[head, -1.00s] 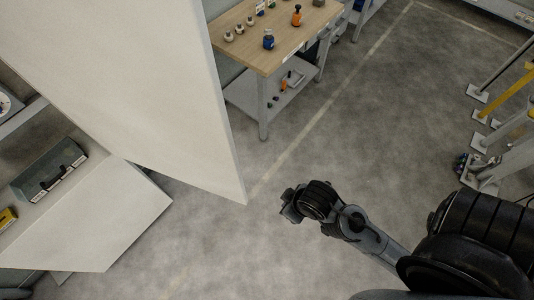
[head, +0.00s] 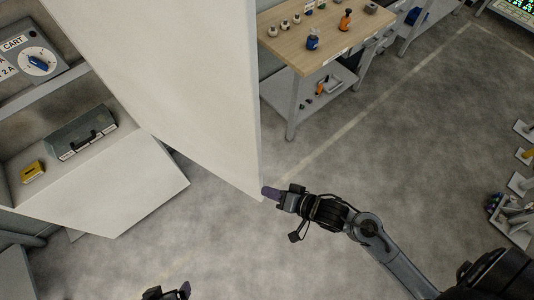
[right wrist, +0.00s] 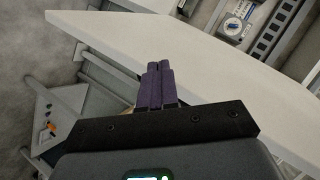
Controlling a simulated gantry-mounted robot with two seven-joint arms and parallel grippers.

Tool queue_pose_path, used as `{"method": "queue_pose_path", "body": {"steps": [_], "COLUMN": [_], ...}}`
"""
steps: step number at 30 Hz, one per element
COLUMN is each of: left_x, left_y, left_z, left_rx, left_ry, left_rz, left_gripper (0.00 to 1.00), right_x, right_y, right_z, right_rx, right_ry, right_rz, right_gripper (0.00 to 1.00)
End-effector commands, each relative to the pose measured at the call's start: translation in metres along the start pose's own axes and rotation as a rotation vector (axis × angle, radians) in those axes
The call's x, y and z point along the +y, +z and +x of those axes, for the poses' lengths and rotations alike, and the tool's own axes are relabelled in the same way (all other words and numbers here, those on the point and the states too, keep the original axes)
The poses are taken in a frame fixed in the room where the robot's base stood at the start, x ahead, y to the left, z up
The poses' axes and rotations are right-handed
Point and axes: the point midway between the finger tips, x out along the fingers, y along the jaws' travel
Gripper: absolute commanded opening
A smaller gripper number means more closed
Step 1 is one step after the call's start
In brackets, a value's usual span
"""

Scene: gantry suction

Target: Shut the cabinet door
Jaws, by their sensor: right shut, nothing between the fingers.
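The cabinet door (head: 170,75) is a large white panel standing open in the head view, with its free edge toward the middle. My right gripper (head: 270,192) is at the lower corner of that free edge. Its purple fingers (right wrist: 156,86) are shut together with nothing between them, and in the right wrist view they overlap the white door panel (right wrist: 225,60). I cannot tell whether they touch it. The open cabinet (head: 20,150) is at the left. My left gripper (head: 180,291) shows only partly at the bottom edge, so its jaws are unclear.
A grey case (head: 82,135) and a yellow item (head: 32,171) lie inside the cabinet. A wood-topped workbench (head: 310,45) with small items stands behind the door. Metal stands (head: 515,215) are at the far right. The concrete floor (head: 410,150) between is clear.

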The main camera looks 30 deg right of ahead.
Motion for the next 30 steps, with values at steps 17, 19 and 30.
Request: {"method": "queue_pose_path", "body": {"steps": [17,19,30], "left_x": [0.005,0.006,0.009], "left_y": [0.058,0.063,0.071], "left_z": [0.179,0.193,0.221], "left_rx": [-0.006,-0.005,-0.001], "left_ry": [-0.005,-0.003,0.004], "left_rz": [0.006,0.004,-0.004], "left_gripper": [0.94,0.94,0.94], "right_x": [0.144,0.15,0.142], "right_y": [-0.102,-0.124,-0.171], "right_z": [0.018,0.016,0.015], "right_rx": [-0.497,-0.481,-0.421], "right_ry": [-0.547,-0.55,-0.566], "right_rz": [0.512,0.479,0.363], "right_gripper": [0.0,0.0,0.0]}}
